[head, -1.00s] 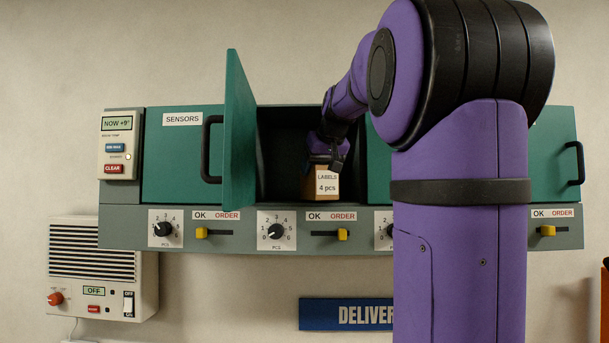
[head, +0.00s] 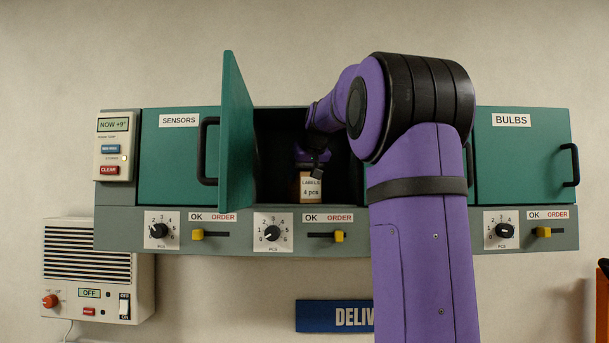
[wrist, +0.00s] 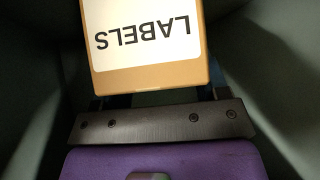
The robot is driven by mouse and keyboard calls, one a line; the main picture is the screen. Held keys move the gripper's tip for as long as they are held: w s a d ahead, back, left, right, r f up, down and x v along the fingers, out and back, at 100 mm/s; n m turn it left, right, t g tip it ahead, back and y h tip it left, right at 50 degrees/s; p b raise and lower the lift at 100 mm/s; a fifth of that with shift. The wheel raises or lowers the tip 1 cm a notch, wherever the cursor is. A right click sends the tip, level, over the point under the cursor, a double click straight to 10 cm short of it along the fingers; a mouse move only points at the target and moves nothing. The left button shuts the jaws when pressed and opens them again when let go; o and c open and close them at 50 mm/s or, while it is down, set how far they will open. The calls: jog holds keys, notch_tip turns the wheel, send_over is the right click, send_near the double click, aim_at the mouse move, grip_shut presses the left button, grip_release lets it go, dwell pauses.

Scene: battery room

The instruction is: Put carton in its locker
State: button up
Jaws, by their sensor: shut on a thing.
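The carton (head: 310,188) is a small brown box with a white label reading "LABELS 4 pcs". It is inside the open locker (head: 271,150), a dark compartment whose green door (head: 236,135) stands swung open on its left. The jaw tips are mostly hidden by the carton. I cannot tell whether the carton touches the locker floor.
A closed SENSORS locker (head: 172,160) is at the left and a BULBS locker (head: 520,160) at the right. Below are dials and yellow sliders, including one slider (head: 339,237) under the open locker. A control panel (head: 114,146) and a grey wall unit (head: 98,270) are at the left.

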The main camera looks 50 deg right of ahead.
jog(key=o, duration=1.1)
jog(key=shift+o, duration=0.2)
jog(key=v, duration=0.7)
jog(key=shift+s+r, duration=0.2)
jog(key=shift+a, duration=0.15)
